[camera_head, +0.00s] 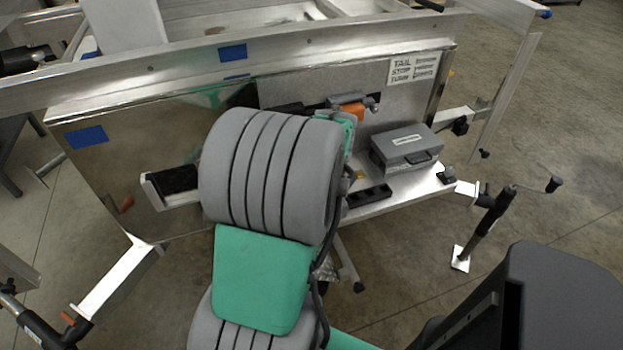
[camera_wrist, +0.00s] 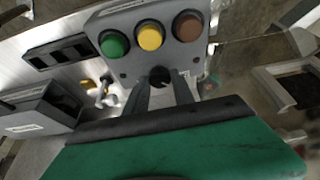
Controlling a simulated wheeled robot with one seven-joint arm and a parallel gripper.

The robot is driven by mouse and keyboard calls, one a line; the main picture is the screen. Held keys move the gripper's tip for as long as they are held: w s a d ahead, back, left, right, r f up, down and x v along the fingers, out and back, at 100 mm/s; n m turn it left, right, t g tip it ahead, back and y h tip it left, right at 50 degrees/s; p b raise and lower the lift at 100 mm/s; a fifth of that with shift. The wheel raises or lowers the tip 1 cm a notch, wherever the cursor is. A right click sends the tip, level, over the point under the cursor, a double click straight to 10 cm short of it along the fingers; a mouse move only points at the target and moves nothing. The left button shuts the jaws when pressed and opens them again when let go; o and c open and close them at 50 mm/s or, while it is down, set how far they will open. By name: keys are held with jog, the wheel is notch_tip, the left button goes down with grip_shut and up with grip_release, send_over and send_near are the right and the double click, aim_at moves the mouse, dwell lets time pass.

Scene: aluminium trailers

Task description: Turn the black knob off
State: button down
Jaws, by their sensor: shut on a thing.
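The black knob (camera_wrist: 158,74) sits on the lower front of a grey control box (camera_wrist: 125,70), below its row of green, yellow and reddish-brown round buttons. My gripper (camera_wrist: 163,83) is shut on the knob, with a finger on each side of it. The fingers cover part of the knob, so I cannot tell which way it is turned. In the head view my own grey and green arm hides the knob and most of the gripper.
A grey case (camera_head: 405,148) and a black tray (camera_head: 370,196) lie right of my arm on the metal shelf. An aluminium frame rail (camera_head: 300,45) crosses above. A jack post (camera_head: 487,225) stands at the right. Concrete floor is open at the far right.

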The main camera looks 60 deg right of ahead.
jog(key=c, duration=1.1)
grip_release()
jog(key=shift+o, duration=0.2)
jog(key=v, duration=0.7)
jog(key=shift+r, duration=0.35)
jog(key=shift+s+a, duration=0.1)
